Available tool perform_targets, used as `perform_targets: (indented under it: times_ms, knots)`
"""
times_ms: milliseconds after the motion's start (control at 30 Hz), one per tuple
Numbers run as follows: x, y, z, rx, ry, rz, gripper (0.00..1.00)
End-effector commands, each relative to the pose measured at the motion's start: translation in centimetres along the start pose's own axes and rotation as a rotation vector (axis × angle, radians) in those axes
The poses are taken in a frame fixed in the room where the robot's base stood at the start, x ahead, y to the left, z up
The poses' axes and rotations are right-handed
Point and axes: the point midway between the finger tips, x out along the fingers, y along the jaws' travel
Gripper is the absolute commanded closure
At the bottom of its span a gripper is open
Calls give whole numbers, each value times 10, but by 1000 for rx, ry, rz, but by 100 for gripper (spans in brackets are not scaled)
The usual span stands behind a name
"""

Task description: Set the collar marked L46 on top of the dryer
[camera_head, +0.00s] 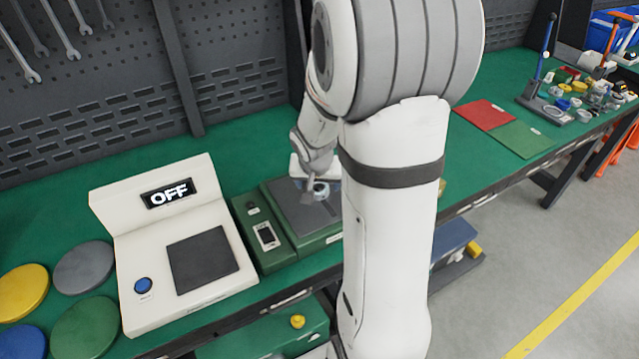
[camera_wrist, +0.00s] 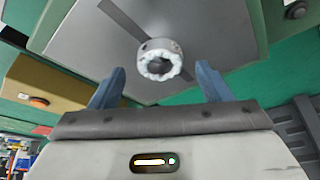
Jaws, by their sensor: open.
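A small grey collar (camera_wrist: 160,60) with a pale, uneven inner ring sits on the grey top plate (camera_wrist: 215,25) of a green-bodied unit. It also shows in the head view (camera_head: 321,190). No marking on it can be read. My gripper (camera_wrist: 160,86) is open, with a blue finger on each side of the collar and a gap to both. In the head view my gripper (camera_head: 318,178) is over that plate, partly hidden by my arm. A white machine (camera_head: 205,258) with an OFF display and dark square pad stands to the left. No label identifies the dryer.
Coloured discs (camera_head: 85,268) lie left of the white machine. Red (camera_head: 485,115) and green (camera_head: 523,139) mats lie on the bench to the right, before a cluster of small parts (camera_head: 590,95). A yellow-brown block (camera_wrist: 50,88) is beside the plate. A pegboard wall stands behind.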

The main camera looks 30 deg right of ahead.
Motion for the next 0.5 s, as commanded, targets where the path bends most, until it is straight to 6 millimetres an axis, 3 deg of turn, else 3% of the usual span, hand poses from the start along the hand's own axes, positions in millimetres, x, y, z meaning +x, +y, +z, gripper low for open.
perform_targets:
  times_ms: [33, 200, 500]
  knots:
    - [-14, 0, -1, 0, 4, -2, 29]
    - [-49, -1, -1, 0, 5, -3, 29]
    - [-91, -1, 0, -1, 1, -2, 29]
